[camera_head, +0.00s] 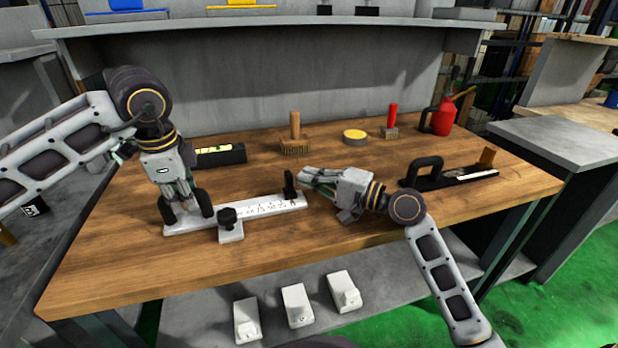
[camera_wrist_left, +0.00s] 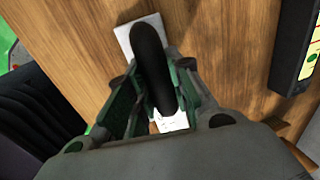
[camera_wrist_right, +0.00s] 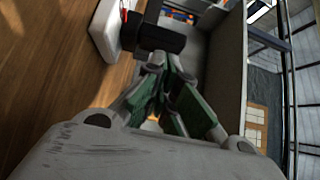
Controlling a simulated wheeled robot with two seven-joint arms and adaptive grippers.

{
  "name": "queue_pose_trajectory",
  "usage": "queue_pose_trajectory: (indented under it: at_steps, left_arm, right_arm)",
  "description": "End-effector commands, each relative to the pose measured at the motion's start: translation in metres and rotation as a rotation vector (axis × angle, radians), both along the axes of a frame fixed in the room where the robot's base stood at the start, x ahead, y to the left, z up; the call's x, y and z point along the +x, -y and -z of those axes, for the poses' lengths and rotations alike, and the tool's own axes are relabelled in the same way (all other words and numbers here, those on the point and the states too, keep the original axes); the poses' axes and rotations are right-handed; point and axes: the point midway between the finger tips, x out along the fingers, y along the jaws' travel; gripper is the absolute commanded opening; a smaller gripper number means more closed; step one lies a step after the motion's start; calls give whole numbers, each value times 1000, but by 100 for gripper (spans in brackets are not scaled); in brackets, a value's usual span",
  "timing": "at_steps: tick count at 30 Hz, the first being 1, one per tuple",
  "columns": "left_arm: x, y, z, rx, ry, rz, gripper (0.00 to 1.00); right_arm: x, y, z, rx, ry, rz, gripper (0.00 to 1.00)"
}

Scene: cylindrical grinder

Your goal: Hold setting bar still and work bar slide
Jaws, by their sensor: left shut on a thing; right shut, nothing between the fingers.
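The setting bar (camera_head: 262,211) is a long white bar with a printed scale, lying on the wooden bench. A black handle (camera_wrist_left: 152,65) stands at its left end, and my left gripper (camera_head: 186,204) is shut on that handle. A white block with a black knob (camera_head: 229,220) sits at the bar's front edge. A black upright piece (camera_head: 289,186) stands near the bar's right end; I cannot tell which piece is the slide. My right gripper (camera_head: 306,178) is shut and empty, its tips close to the upright's right side. In the right wrist view the black piece (camera_wrist_right: 160,38) shows just beyond the fingertips; contact is unclear.
Behind the bar are a spirit level (camera_head: 219,155), a brush (camera_head: 295,140), a yellow round tin (camera_head: 354,136) and a red oil can (camera_head: 441,118). A black tool with a handle (camera_head: 447,178) lies at the right. The bench front is mostly clear.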

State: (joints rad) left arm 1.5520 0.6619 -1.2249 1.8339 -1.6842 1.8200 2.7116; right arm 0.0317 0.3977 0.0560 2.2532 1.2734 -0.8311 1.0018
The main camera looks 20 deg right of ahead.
Motion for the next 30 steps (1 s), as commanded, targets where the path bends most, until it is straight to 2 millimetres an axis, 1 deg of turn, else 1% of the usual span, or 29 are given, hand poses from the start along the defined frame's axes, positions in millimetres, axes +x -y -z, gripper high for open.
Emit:
queue_pose_trajectory:
  at_steps: [15, 19, 25, 30]
  left_arm:
    - [0, 0, 0, 0, 0, 0, 0]
    - [0, 0, 0, 0, 0, 0, 0]
    - [0, 1, 0, -1, 0, 1, 0]
    - [0, 1, 0, -1, 0, 2, 0]
  right_arm:
    - [0, -5, 0, -1, -1, 0, 0]
    - [0, -14, 0, -1, -1, -1, 0]
    - [-1, -34, 0, -1, -1, -2, 0]
    - [-1, -42, 0, -1, -1, -3, 0]
